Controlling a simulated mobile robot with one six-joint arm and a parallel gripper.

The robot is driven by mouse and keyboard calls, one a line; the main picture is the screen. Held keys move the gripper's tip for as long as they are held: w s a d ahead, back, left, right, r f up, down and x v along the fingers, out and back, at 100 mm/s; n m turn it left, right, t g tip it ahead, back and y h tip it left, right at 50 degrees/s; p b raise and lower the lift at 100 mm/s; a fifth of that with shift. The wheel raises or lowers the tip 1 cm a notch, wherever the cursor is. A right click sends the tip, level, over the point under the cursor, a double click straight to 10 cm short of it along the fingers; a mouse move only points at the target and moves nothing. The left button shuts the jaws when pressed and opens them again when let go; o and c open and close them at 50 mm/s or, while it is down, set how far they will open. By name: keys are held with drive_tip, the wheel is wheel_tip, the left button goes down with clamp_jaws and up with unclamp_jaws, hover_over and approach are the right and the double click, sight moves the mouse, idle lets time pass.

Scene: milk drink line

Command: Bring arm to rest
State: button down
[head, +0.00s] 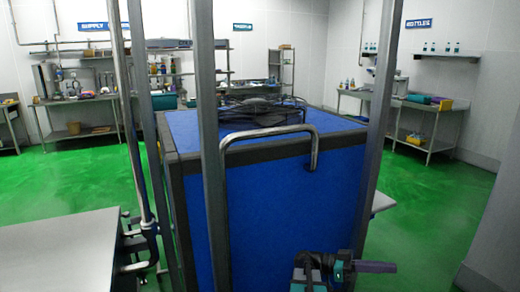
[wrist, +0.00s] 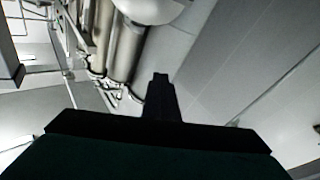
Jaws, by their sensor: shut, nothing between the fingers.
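My gripper (wrist: 160,82) shows in the wrist view as a narrow dark shape pointing up from a wide dark body. Its fingers are together and nothing is held between them. Behind it are pale wall panels and blurred metal pipes, and it appears clear of them. In the head view, a black and teal part of my arm with a purple-grey piece shows at the lower edge, right of the middle. It is in front of the large blue box (head: 270,205). The fingertips cannot be made out in the head view.
Dark cables (head: 262,110) lie on the blue box, which has a metal handle. A grey table (head: 60,250) is at the lower left. Benches with items stand along the back left and right, beneath "SUPPLY" and "BOTTLES" signs. Green floor (head: 430,195) is open at the right.

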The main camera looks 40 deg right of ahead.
drive_tip(key=w+a+f+n+t+b, duration=0.1)
drive_tip(key=w+a+f+n+t, duration=0.2)
drive_tip(key=w+a+f+n, duration=0.5)
drive_tip(key=w+a+f+n+t+h, duration=0.1)
drive_tip(key=a+f+t, duration=0.35)
drive_tip(key=f, duration=0.75)
drive_tip(key=w+a+f+n+t+b, duration=0.1)
drive_tip(key=w+a+f+n+t, duration=0.1)
drive_tip(key=w+a+f+n, duration=0.5)
drive_tip(key=s+a+f+n+t+y, duration=0.1)
drive_tip(key=s+a+f+n+y, duration=0.1)
drive_tip(key=a+f, duration=0.6)
drive_tip(key=s+a+f+n+y, duration=0.3)
drive_tip(key=a+f+n+y, duration=0.2)
drive_tip(key=a+f, duration=0.4)
drive_tip(key=s+a+f+n+t+y, duration=0.1)
drive_tip(key=a+f+n+y, duration=0.3)
drive_tip(key=a, duration=1.2)
drive_tip(key=shift+s+f+t, duration=0.35)
drive_tip(key=shift+s+f, duration=0.5)
drive_tip(key=shift+f, duration=1.45)
drive_tip(key=c, duration=2.5)
unclamp_jaws()
drive_tip(key=o, duration=0.7)
drive_tip(key=shift+o, duration=0.2)
